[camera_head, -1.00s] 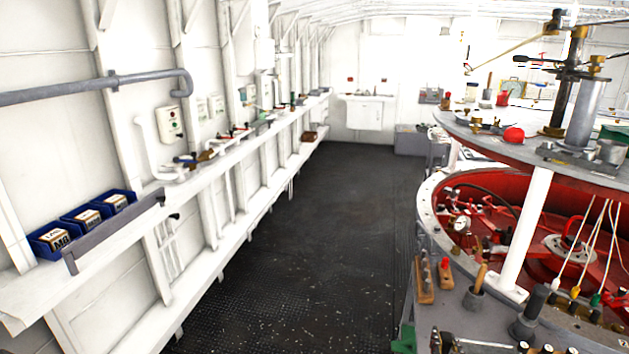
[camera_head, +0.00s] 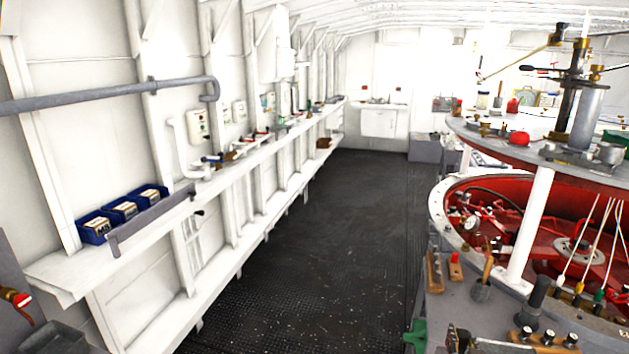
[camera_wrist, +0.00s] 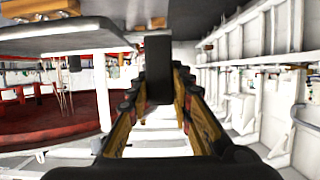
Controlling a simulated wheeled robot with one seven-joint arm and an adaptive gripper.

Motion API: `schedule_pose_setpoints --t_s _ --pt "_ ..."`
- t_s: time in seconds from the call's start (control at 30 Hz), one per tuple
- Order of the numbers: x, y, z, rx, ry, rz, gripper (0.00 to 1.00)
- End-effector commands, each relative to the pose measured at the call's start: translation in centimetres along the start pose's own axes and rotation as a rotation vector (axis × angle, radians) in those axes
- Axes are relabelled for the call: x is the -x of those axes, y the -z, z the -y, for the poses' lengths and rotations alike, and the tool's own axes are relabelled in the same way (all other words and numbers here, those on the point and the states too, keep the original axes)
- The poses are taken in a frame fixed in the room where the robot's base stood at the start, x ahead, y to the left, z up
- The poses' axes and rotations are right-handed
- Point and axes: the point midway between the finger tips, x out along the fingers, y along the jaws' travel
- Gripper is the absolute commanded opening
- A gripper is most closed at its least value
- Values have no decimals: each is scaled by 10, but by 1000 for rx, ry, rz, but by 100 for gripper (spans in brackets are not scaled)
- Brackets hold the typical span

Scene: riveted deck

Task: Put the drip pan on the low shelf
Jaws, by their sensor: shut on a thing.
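In the wrist view my gripper (camera_wrist: 160,95) is shut on a dark flat piece (camera_wrist: 158,68) that stands upright between its fingertips. This is likely the drip pan seen edge-on; most of it is hidden or out of view. The head view does not show my gripper. A long white shelf (camera_head: 150,262) runs along the left wall in the head view. I cannot tell which surface is the low shelf.
Blue bins (camera_head: 122,212) sit on the wall shelf behind a grey rail. A dark grey tray-like thing (camera_head: 55,338) is at the bottom left, below a red-and-brass fitting (camera_head: 18,298). A red round pit (camera_head: 515,235) with a raised top stands right. The dark floor (camera_head: 330,250) between is clear.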

Motion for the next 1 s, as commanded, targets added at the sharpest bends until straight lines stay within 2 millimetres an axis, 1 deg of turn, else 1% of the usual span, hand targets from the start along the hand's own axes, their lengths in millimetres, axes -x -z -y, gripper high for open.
schedule_pose_setpoints --t_s 0.03,0.13,0.23,0.33,0.4,0.47,0.53,0.67,0.7,0.8,0.9,1.0 --pt "-5 -4 4 2 6 6 0" --pt "-13 -10 14 7 20 7 0" --pt "-20 -22 25 14 36 8 0" --pt "-26 -37 39 21 57 7 0" --pt "-31 -51 50 27 74 8 0" --pt "-34 -67 61 33 91 11 0" --pt "-38 -88 76 42 115 12 0" --pt "-39 -139 107 62 167 14 0" --pt "-38 -155 115 68 182 15 0" --pt "-35 -186 130 79 214 11 0" --pt "-30 -206 142 88 239 7 0" --pt "-27 -217 150 94 258 4 0"
